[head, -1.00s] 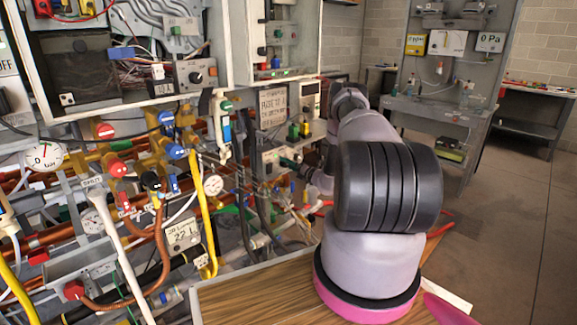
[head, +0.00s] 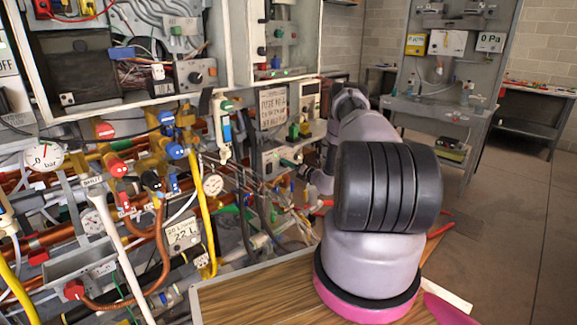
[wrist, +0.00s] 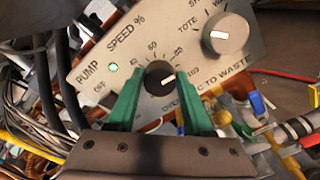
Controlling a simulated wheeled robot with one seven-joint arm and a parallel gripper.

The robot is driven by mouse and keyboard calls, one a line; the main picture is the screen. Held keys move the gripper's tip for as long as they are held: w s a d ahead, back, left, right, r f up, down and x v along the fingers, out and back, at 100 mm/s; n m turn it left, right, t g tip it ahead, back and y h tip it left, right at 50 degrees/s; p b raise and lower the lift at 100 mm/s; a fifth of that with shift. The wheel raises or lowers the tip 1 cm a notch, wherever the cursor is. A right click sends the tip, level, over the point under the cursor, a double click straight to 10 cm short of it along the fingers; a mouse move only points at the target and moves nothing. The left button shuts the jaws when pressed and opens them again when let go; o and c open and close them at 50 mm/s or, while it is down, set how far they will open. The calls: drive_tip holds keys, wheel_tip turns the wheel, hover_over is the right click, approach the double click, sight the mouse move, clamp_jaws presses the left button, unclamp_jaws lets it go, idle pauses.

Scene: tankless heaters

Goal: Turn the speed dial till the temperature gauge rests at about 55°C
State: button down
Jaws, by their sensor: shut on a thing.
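The speed dial (wrist: 158,76) is a small black knob with a white pointer line, on a grey panel marked PUMP and SPEED % in the wrist view. The pointer slants up to the right, towards the higher numbers. My gripper (wrist: 160,88) has green fingers on both sides of the dial, shut on it. In the head view its green tips are small beside the pump panel (head: 271,163). A white round gauge (head: 213,185) hangs by the yellow pipe; its scale and reading are too small to tell. I cannot tell which gauge shows temperature.
A larger grey selector knob (wrist: 226,34) sits right of the dial. A lit green lamp (wrist: 113,67) is on its left. A bar gauge (head: 44,157) is at far left. Pipes and cables crowd below; a wooden top (head: 255,290) lies in front. Floor at right is open.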

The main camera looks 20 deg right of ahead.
drive_tip(key=n, duration=1.2)
drive_tip(key=shift+s+a, duration=0.1)
drive_tip(key=shift+s, duration=0.05)
drive_tip(key=shift+n, duration=0.3)
drive_tip(key=shift+c, duration=1.5)
unclamp_jaws()
drive_tip(key=v, duration=1)
drive_tip(key=shift+s, duration=0.35)
